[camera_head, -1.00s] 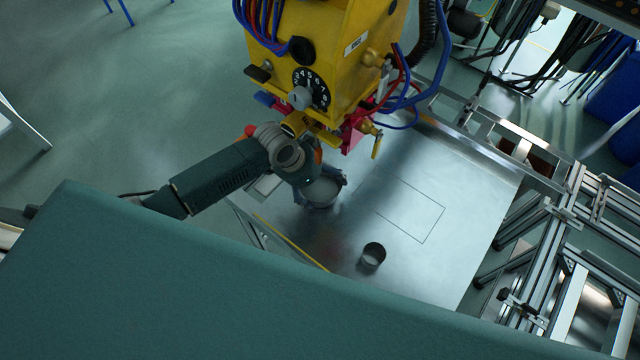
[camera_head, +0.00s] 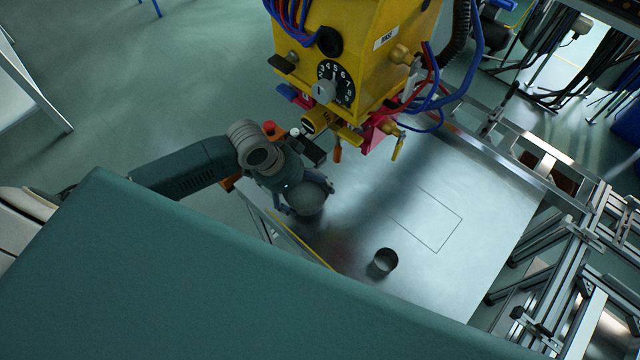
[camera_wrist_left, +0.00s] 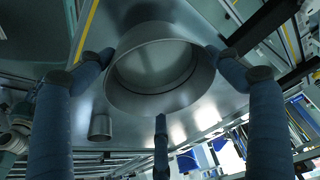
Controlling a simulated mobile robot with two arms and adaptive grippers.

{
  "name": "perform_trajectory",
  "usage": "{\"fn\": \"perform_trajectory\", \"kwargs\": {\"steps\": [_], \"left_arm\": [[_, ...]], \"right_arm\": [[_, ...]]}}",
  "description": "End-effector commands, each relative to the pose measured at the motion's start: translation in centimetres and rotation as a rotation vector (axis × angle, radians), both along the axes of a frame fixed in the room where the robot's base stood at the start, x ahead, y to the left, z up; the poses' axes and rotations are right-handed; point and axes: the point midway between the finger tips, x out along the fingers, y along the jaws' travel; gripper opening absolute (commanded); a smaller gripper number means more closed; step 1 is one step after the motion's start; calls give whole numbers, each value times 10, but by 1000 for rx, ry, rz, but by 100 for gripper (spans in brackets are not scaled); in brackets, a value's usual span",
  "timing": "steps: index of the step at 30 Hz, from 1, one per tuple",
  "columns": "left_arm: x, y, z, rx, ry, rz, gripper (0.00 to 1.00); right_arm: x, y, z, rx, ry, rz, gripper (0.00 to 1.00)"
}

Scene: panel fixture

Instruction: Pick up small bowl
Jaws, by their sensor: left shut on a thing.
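The small bowl (camera_head: 306,201) is a round grey metal bowl by the left edge of the metal table. My left gripper (camera_head: 308,192) is shut on it, with blue-grey fingers around its outside. In the left wrist view the bowl (camera_wrist_left: 155,66) sits between the fingers, two at its sides and one below in the picture. It appears raised off the table, though the exact gap is hard to tell. My right gripper is not in view.
A smaller dark cylindrical cup (camera_head: 383,262) stands on the metal table (camera_head: 430,275), right of the bowl. A yellow panel box (camera_head: 350,50) with a dial, hoses and valves hangs just above the gripper. Metal frames (camera_head: 560,170) line the right side. The table's middle is clear.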

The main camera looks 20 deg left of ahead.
Motion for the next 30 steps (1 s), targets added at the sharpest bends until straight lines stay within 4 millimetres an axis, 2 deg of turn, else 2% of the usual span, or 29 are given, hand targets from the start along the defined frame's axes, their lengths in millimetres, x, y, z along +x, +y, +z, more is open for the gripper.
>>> {"fn": "perform_trajectory", "kwargs": {"steps": [6,16,30], "left_arm": [[-22,22,-1,2,-1,0,47],[-48,47,0,2,0,-1,47],[-66,64,1,0,-1,0,47]], "right_arm": [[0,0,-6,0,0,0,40],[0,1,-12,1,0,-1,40],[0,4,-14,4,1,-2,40]]}}
